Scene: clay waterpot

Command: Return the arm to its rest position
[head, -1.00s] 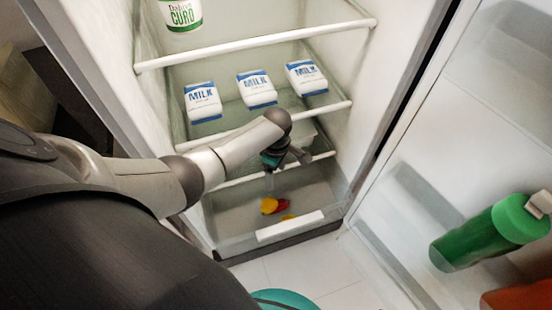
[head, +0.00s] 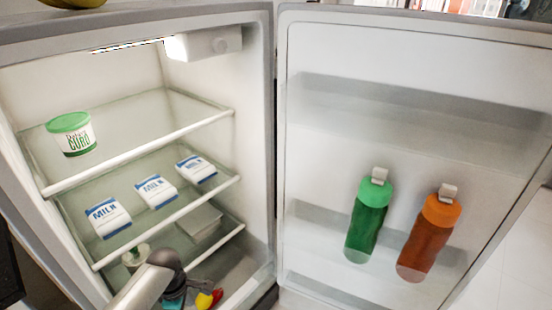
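My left arm comes in at the bottom left of the head view, in front of the open fridge's lower shelves. Its gripper (head: 174,299) is at the bottom edge, mostly hidden behind the wrist and cut off by the frame. I cannot tell whether its fingers are open or shut, and I see no object held. Yellow and red produce (head: 207,299) lies low in the fridge, just right of the gripper in the picture. My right gripper is not in view.
The fridge door (head: 400,130) stands open on the right, holding a green bottle (head: 368,220) and an orange bottle (head: 428,240). A curd tub (head: 73,135) is on the upper shelf. Three milk cartons (head: 155,191) are on the shelf below. A pale box (head: 200,222) is lower.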

